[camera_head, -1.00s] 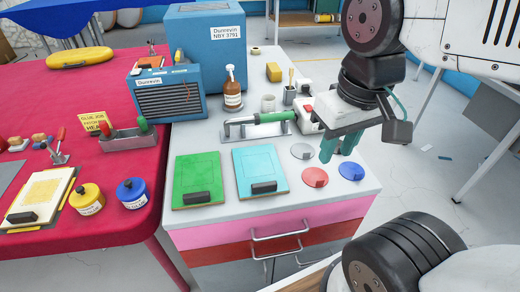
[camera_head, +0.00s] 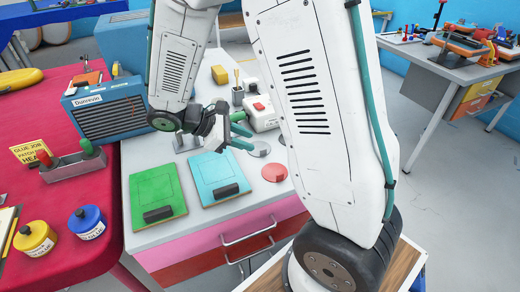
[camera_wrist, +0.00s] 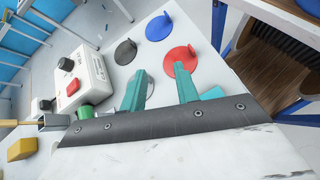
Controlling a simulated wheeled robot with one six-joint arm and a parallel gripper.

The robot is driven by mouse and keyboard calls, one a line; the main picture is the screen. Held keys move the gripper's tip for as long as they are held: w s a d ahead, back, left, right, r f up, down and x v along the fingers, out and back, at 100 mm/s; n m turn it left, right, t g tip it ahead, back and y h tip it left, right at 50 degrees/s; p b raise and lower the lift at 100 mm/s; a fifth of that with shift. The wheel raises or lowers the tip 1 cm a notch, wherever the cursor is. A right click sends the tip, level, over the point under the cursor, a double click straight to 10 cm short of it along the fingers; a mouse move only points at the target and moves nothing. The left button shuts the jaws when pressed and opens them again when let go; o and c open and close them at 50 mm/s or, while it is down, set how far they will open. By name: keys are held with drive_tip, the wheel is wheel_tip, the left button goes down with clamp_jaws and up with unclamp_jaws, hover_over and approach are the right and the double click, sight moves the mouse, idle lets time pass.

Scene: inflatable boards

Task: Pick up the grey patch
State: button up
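The grey patch (camera_head: 260,149) is a flat disc on the light worktop in the head view, behind the red patch (camera_head: 274,172). In the wrist view the grey patch (camera_wrist: 149,88) lies behind one teal finger, which hides much of it. My gripper (camera_head: 242,132) is above the worktop just left of the grey patch in the head view, tilted sideways. In the wrist view my gripper (camera_wrist: 162,80) has its two teal fingers well apart with nothing between them. The red patch (camera_wrist: 180,60) shows behind the other finger. I cannot tell the fingers' height above the patch.
A black patch (camera_wrist: 125,51) and a blue patch (camera_wrist: 159,27) lie beyond. A white box with a red button (camera_head: 262,112) stands behind the grey patch. Green (camera_head: 157,192) and cyan (camera_head: 217,177) boards lie in front. My arm hides the worktop's right part.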

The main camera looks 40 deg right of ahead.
sight(259, 156)
drive_tip(key=w+f+n+h, duration=0.1)
drive_tip(key=f, duration=0.1)
drive_tip(key=w+f+n+h, duration=0.1)
drive_tip(key=f+n, duration=0.1)
drive_tip(key=f, duration=0.1)
drive_tip(key=w+f+n+t+h, duration=0.1)
drive_tip(key=w+f, duration=0.1)
drive_tip(key=f, duration=0.1)
drive_tip(key=shift+d+f+n, duration=0.15)
drive_tip(key=shift+d+n, duration=0.05)
drive_tip(key=shift+n, duration=0.1)
drive_tip(key=x, duration=0.5)
drive_tip(key=r+x, duration=0.1)
drive_tip(key=x, duration=0.1)
drive_tip(key=shift+w+d+f, duration=0.15)
drive_tip(key=shift+d+f, duration=0.05)
drive_tip(key=shift+d, duration=0.35)
clamp_jaws()
